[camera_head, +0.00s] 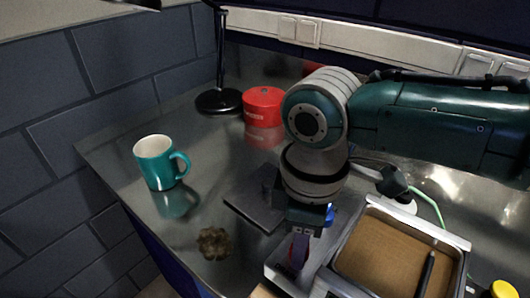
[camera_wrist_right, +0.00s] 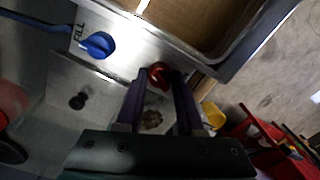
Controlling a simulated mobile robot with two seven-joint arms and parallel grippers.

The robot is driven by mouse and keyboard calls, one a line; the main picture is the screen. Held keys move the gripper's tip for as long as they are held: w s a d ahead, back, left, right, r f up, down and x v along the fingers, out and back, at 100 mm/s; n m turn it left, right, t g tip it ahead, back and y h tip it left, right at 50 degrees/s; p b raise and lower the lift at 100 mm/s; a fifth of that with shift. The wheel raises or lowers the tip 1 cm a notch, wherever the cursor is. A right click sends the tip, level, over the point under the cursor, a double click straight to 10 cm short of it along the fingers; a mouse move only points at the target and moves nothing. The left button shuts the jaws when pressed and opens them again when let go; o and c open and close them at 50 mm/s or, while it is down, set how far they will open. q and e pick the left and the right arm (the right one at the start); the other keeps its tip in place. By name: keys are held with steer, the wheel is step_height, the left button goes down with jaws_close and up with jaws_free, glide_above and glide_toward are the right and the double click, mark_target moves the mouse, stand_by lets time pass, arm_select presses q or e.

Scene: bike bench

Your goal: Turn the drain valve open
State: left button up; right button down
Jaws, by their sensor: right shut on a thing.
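A red valve knob (camera_wrist_right: 158,76) sits on the side of a metal basin in the right wrist view. It carries no readable label; another knob, a blue one (camera_wrist_right: 97,45), is beside it under the word FILL. My right gripper (camera_wrist_right: 157,88) has its two purple fingers on either side of the red knob and is shut on it. In the head view my right gripper (camera_head: 299,252) points down at the basin's left side and hides the red knob. The blue knob (camera_head: 330,214) shows just behind it. My left gripper is in neither view.
The basin (camera_head: 458,240) has a brown floor with a dark stick in it. A dark flat plate (camera_head: 251,211), a brown clump (camera_head: 214,243), a teal mug (camera_head: 155,163), a red tin (camera_head: 263,105) and a lamp base (camera_head: 218,101) stand left and behind.

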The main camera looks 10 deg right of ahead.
steer(key=m+p, duration=0.3)
steer(key=m, duration=0.2)
steer(key=shift+a+r+m, duration=0.1)
steer(key=shift+r+m, duration=0.05)
steer(key=shift+m, duration=0.15)
steer(key=m+p, duration=0.1)
steer(key=m, duration=0.2)
steer(key=shift+m+p, duration=0.3)
steer(key=shift+m, duration=0.6)
steer(key=c, duration=0.5)
jaws_free()
